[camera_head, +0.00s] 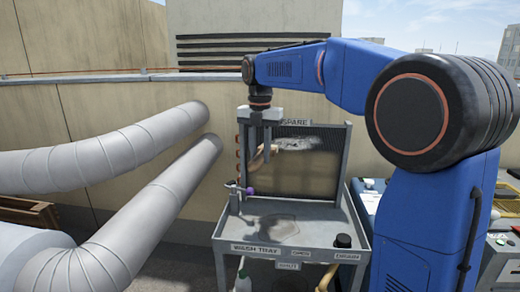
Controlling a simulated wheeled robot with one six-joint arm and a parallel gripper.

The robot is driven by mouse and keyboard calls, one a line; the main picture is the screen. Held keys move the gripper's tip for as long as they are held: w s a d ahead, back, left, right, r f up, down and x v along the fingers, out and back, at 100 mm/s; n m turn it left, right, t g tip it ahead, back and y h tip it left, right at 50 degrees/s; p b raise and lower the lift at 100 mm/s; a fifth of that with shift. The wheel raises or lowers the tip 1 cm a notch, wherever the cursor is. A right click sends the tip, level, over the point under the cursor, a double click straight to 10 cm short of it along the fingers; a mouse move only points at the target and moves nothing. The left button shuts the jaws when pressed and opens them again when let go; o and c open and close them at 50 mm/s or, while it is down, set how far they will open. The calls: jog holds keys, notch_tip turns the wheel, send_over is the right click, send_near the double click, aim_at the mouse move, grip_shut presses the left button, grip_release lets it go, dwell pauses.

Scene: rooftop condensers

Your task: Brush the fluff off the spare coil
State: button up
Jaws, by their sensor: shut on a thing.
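The spare coil (310,178) stands upright at the back of the wash tray (318,228), under a "SPARE" label. A pale grey patch, which looks like fluff (312,144), lies across its upper part; the face below looks tan and clearer. My gripper (265,150) points down in front of the coil's upper left. It is shut on a tan, curved handle, seemingly the brush (259,164). The bristles are hard to make out, and I cannot tell whether they touch the coil. A dark grey smudge (275,230) lies on the tray floor below.
Large silver ducts (150,200) fill the left. A bottle (242,276) sits below the tray.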

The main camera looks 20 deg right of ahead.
jog(key=shift+r, duration=2)
jog(key=shift+f, duration=2.1)
jog(key=shift+r, duration=2.1)
jog(key=shift+s, duration=0.1)
jog(key=shift+s+a, duration=0.35)
jog(key=shift+s, duration=0.3)
jog(key=shift+d+f, duration=0.1)
